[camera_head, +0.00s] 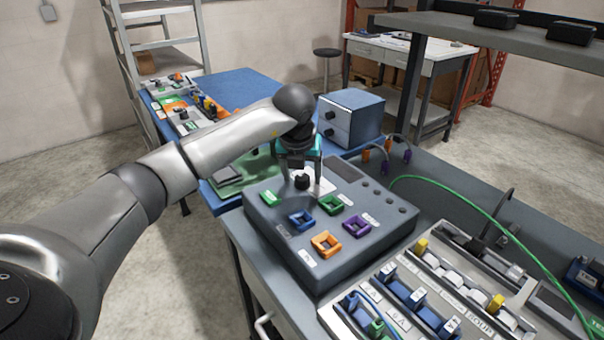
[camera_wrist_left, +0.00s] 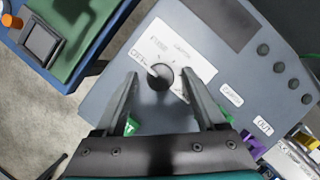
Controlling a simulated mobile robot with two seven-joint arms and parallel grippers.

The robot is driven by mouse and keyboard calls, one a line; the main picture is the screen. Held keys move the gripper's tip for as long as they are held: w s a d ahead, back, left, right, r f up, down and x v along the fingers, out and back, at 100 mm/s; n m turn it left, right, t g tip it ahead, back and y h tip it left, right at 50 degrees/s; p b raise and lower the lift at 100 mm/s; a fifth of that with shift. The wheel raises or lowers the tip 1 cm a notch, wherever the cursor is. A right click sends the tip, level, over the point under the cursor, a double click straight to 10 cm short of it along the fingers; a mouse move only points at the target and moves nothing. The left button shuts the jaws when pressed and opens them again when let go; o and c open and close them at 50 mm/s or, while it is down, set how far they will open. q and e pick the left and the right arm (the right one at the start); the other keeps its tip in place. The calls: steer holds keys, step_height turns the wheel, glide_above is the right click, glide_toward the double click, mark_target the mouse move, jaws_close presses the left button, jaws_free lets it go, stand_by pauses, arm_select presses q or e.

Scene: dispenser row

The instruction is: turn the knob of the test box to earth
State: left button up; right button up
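The test box (camera_head: 285,255) is a grey sloped console on the grey bench. Its black knob (camera_head: 302,182) sits on a white dial plate near the box's far side. In the left wrist view the knob (camera_wrist_left: 161,78) has a white pointer mark aimed up-left, toward the label OFF. FUSE is printed on the plate (camera_wrist_left: 172,40); another word beside it is too small to read surely. My left gripper (camera_head: 303,170) is above the dial, pointing down. In the left wrist view its fingers (camera_wrist_left: 160,77) are open on either side of the knob, with gaps showing. My right gripper is not in view.
Green, blue, purple and orange (camera_head: 326,244) square sockets stand on the box front. A green cable (camera_head: 470,202) arches over the bench at right. A tray of switches (camera_head: 430,290) is close at front right. A blue box (camera_head: 352,116) stands behind.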

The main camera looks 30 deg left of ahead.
arm_select(q)
jaws_close()
stand_by(0.3)
steer(key=shift+a+m, duration=0.1)
steer(key=shift+m, duration=0.2)
steer(key=m+h, duration=0.1)
steer(key=m, duration=0.3)
steer(key=shift+a+r+h, duration=0.1)
steer(key=shift+h, duration=0.3)
steer(key=m+h, duration=0.2)
steer(key=m, duration=0.3)
steer(key=shift+a, duration=0.1)
steer(key=m+g+h, duration=0.1)
steer(key=m, duration=0.3)
steer(key=shift+w, duration=0.15)
steer(key=shift+a+m+g+h, duration=0.1)
steer(key=shift+m+g+h, duration=0.5)
steer(key=shift+m, duration=1.4)
